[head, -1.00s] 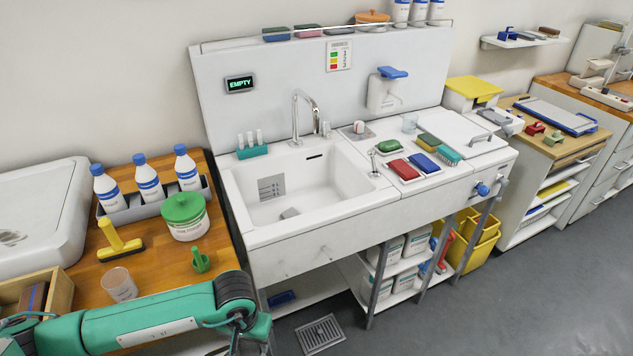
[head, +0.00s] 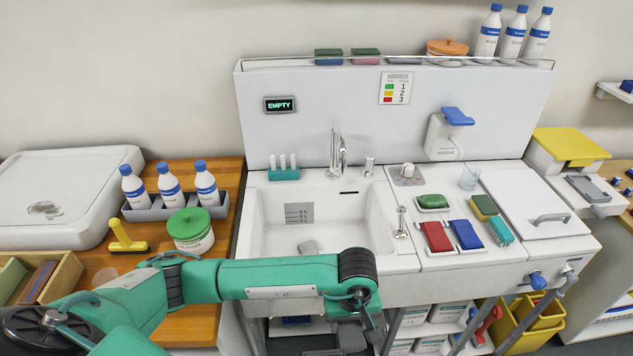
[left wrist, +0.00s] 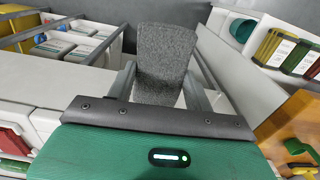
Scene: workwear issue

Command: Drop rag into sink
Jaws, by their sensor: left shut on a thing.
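The white sink (head: 262,258) stands in the middle of the head view, with a tap behind its basin and a small grey piece on its floor. My left arm reaches across the front of the sink, and its gripper (head: 352,335) hangs in front of the basin's front edge, low in the picture. In the left wrist view my left gripper (left wrist: 160,92) is shut on a grey, rough-textured rag (left wrist: 162,60), which sticks out beyond the fingers. In the head view I cannot clearly make out the rag. My right gripper is not in view.
A wooden counter (head: 225,255) at left holds bottles, a green-lidded tub (head: 190,230) and a yellow tool (head: 126,238). Right of the basin lie a red sponge (head: 435,236), a blue sponge (head: 466,234) and a brush (head: 500,231). Yellow bins (head: 530,325) stand below.

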